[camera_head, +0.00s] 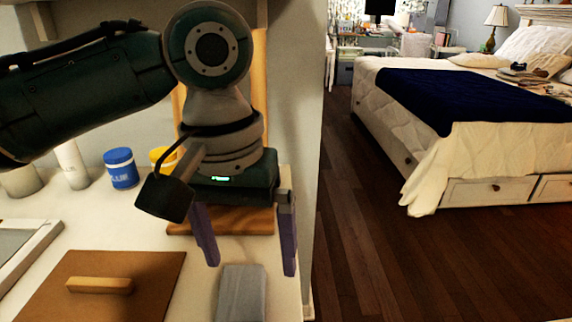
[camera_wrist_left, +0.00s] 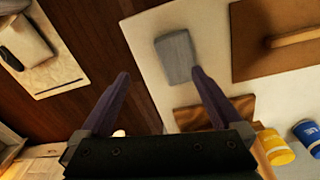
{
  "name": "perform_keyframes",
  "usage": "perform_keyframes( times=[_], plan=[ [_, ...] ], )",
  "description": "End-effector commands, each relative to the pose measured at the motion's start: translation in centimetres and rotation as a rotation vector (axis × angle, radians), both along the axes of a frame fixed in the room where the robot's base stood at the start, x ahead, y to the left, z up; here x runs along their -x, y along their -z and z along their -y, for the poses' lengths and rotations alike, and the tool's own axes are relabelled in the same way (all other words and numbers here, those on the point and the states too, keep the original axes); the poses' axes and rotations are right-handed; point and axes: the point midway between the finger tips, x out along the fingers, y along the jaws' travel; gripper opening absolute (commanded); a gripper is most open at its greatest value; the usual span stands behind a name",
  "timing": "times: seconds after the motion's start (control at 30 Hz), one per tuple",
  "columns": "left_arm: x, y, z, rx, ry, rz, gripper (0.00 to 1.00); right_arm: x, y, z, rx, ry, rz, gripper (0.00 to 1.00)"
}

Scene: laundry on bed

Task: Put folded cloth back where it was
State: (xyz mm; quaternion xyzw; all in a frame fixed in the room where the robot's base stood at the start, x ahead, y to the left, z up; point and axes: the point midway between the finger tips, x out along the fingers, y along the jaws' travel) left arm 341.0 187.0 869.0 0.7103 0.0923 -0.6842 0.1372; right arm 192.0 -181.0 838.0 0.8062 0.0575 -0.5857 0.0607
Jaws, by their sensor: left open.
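A grey folded cloth (camera_head: 241,293) lies flat on the white counter (camera_head: 205,285) near its right edge. It also shows in the left wrist view (camera_wrist_left: 175,57), beyond my fingertips and nearer the right finger. My left gripper (camera_head: 251,267) is open and empty, with its purple fingers pointing down over the counter. The cloth appears apart from both fingers. In the left wrist view the open gripper (camera_wrist_left: 161,73) has nothing between its fingers. My right gripper does not show in either view.
A brown board with a wooden handle (camera_head: 100,286) lies left of the cloth. A blue jar (camera_head: 121,168) and a yellow jar (camera_head: 162,158) stand behind. A bed with a dark blue blanket (camera_head: 450,95) and small folded items (camera_head: 525,75) stands across clear wooden floor (camera_head: 380,240).

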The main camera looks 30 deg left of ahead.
Motion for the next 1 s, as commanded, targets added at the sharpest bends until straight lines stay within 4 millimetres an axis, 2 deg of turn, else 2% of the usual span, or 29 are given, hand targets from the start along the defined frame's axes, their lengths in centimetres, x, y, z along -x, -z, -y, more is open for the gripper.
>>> perform_keyframes(
  times=[0.03,0.1,0.23,0.37,0.5,0.6,0.7,1.0],
  plan=[
    [1.7,1.4,2.1,0.036,0.095,0.016,1.0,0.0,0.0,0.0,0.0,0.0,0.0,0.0],
    [3.6,2.6,4.3,0.079,0.218,0.073,1.0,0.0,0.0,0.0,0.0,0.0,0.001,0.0],
    [7.2,3.6,6.3,0.112,0.37,0.188,1.0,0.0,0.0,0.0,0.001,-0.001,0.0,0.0],
    [10.3,3.7,5.2,0.059,0.432,0.27,1.0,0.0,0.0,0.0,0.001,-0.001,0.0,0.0],
    [13.1,3.4,2.5,-0.045,0.46,0.29,1.0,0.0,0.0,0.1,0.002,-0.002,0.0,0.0],
    [14.4,3.2,1.0,-0.1,0.473,0.284,1.0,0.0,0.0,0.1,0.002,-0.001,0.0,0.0],
    [14.9,3.1,0.3,-0.126,0.48,0.279,1.0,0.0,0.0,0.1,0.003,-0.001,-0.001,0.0],
    [14.9,2.9,0.2,-0.128,0.482,0.28,1.0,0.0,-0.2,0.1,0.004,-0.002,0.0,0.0]
  ],
)
